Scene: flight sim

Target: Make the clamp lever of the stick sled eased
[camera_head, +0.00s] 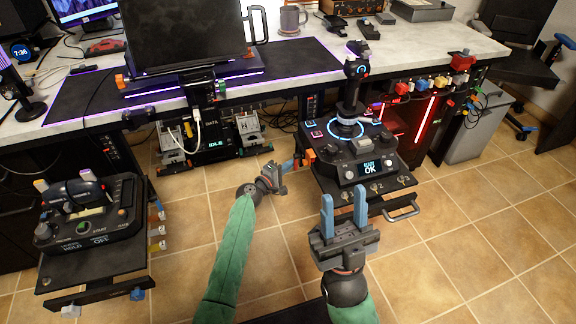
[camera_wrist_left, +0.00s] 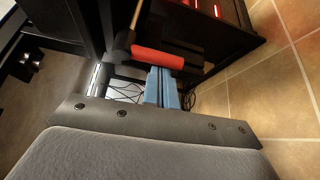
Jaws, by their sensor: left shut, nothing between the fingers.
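The stick sled (camera_head: 352,178) carries a black joystick unit (camera_head: 348,150) and sits pulled out under the desk, right of centre. A red-orange grip (camera_wrist_left: 157,57), which looks like its clamp lever, fills the middle of the left wrist view. In the head view a small orange part (camera_head: 298,159) shows at the sled's left side. My left gripper (camera_head: 291,164) is at that side; its blue fingers (camera_wrist_left: 161,88) are shut and empty, close to the grip. I cannot tell if they touch it. My right gripper (camera_head: 343,207) is open and empty in front of the sled.
A metal pull handle (camera_head: 403,213) sticks out at the sled's front. A second sled (camera_head: 95,270) with a throttle unit (camera_head: 85,210) stands at the left. The desk (camera_head: 300,75) runs along the back. Tiled floor (camera_head: 180,225) is free between the sleds.

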